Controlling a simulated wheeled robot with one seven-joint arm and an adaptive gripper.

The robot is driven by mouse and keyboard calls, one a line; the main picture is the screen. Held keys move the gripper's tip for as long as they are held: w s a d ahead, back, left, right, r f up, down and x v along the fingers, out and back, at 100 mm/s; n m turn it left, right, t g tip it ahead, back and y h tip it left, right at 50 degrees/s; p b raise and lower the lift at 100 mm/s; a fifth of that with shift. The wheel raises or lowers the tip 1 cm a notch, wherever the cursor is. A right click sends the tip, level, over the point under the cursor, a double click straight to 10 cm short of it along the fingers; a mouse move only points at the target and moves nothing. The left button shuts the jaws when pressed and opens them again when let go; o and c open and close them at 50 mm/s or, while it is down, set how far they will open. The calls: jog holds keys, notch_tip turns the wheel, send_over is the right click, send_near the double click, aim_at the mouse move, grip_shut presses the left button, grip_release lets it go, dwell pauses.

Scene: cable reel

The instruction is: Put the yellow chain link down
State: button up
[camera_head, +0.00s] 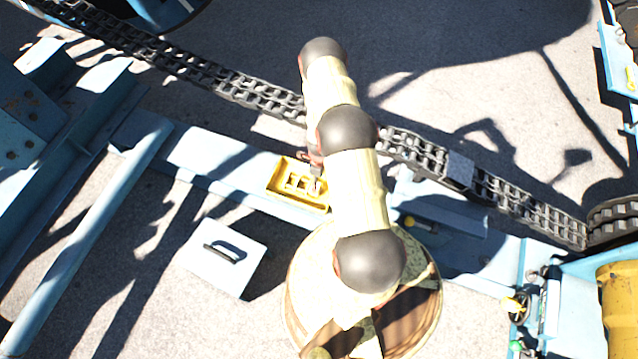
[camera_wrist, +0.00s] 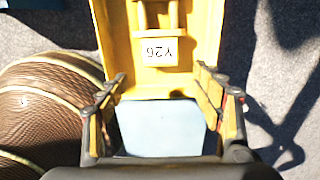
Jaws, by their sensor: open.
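The yellow chain link (camera_head: 298,183) appears as bright yellow bars inside a shallow yellow tray (camera_head: 272,187), left of my arm in the head view. In the wrist view, yellow bars (camera_wrist: 160,16) show at the top, inside the yellow tray (camera_wrist: 110,35), beside a white label reading Y26, seen upside down. My gripper (camera_wrist: 160,80) is open, its fingers apart with nothing between them, near the tray's close edge. In the head view my arm hides most of the gripper. I cannot tell whether the fingers touch the tray.
The tray rests on a light blue beam (camera_head: 215,165). A dark chain (camera_head: 250,92) runs behind it. A large wound reel (camera_wrist: 45,110) stands left in the wrist view. A white case (camera_head: 222,258) lies on the ground, with bare ground around it.

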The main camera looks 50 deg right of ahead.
jog(key=shift+r+p, duration=0.5)
jog(key=shift+r, duration=1)
